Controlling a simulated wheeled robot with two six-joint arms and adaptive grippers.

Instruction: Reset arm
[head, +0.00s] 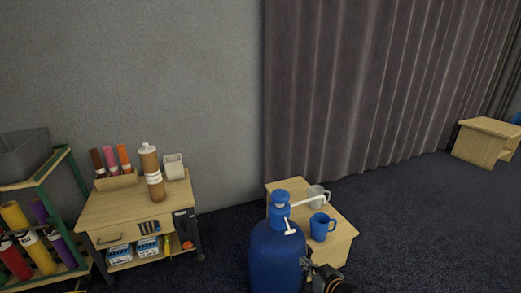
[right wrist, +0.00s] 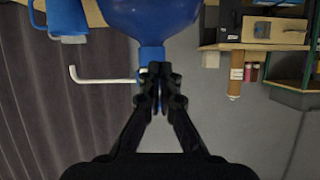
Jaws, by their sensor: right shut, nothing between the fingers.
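My right gripper (head: 324,278) is at the bottom edge of the head view, just right of a large blue bottle (head: 276,258). In the right wrist view the gripper's black fingers (right wrist: 160,72) are shut together with nothing between them. They overlap the blue neck of the bottle's pump (right wrist: 151,54) there; I cannot tell whether they touch it. The pump has a white spout (right wrist: 100,79). My left gripper is not in view.
A wooden stand (head: 338,246) holds a blue mug (head: 321,228) and a clear pitcher (head: 316,196) behind the bottle. A wooden cart (head: 120,208) with a brown bottle (head: 151,172) stands left, beside a green rack (head: 42,181). Open dark floor (head: 430,235) lies right.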

